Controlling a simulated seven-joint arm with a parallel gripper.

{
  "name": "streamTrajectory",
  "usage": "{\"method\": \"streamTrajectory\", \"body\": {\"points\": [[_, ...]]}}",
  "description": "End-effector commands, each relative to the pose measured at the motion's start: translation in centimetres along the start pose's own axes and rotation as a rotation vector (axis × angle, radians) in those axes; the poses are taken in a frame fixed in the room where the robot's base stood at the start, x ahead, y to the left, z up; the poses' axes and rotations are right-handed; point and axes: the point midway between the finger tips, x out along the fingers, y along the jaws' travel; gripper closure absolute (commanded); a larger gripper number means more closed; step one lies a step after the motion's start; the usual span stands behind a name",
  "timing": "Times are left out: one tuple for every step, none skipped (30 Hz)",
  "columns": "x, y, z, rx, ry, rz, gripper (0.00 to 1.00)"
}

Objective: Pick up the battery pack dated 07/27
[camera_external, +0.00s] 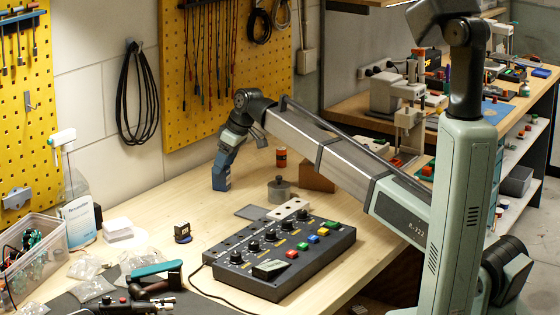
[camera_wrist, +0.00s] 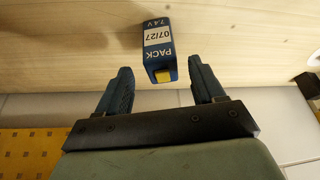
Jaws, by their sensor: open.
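The battery pack (camera_wrist: 158,50) is a small blue block in the wrist view, with a white label reading PACK, 07/27 and 7.4V, and a yellow patch at its near end. It is on the pale wooden bench. My gripper (camera_wrist: 160,64) is open, with one dark blue finger on each side of the pack's near end. Gaps show between the pack and both fingers, and most of the pack lies beyond the fingertips. In the external view my gripper (camera_external: 222,171) points down at the bench near the wall; its blue fingers and the pack are hard to separate there.
An orange-red cylinder (camera_external: 281,157), a grey weight (camera_external: 279,189) and a brown block (camera_external: 317,177) stand right of my gripper. A black control box (camera_external: 282,262) with knobs is in front. A small dark block (camera_external: 183,233) sits to the left. The yellow pegboard (camera_external: 215,75) is behind.

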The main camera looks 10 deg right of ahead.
Motion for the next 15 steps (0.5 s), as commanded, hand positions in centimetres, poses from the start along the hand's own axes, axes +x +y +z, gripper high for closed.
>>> {"method": "streamTrajectory", "body": {"points": [[0.1, 0.0, 0.0, 0.0, 0.0, 0.0, 0.32], [0.2, 0.0, 0.0, 0.0, 0.0, 0.0, 0.32], [0.3, 0.0, 0.0, 0.0, 0.0, 0.0, 0.32], [0.5, 0.0, 0.0, 0.0, -0.001, 0.0, 0.32], [0.7, -0.1, 0.0, 0.0, -0.001, -0.001, 0.32], [0.9, -0.1, 0.0, 0.0, -0.001, -0.001, 0.32], [1.2, -0.1, 0.1, 0.0, -0.001, -0.001, 0.32], [1.5, -0.1, 0.1, 0.0, -0.001, -0.001, 0.32], [2.0, -0.2, 0.1, 0.0, -0.001, -0.001, 0.32], [2.4, -0.2, 0.1, 0.0, 0.0, 0.0, 0.32], [2.8, -0.2, 0.1, 0.0, -0.001, -0.001, 0.32], [3.4, -0.3, 0.1, 0.0, -0.001, -0.001, 0.32], [3.8, -0.3, 0.1, 0.0, -0.002, -0.001, 0.32], [4.2, -0.3, 0.1, 0.0, -0.002, -0.001, 0.32], [4.6, -0.3, 0.1, 0.0, -0.001, -0.001, 0.32]]}}
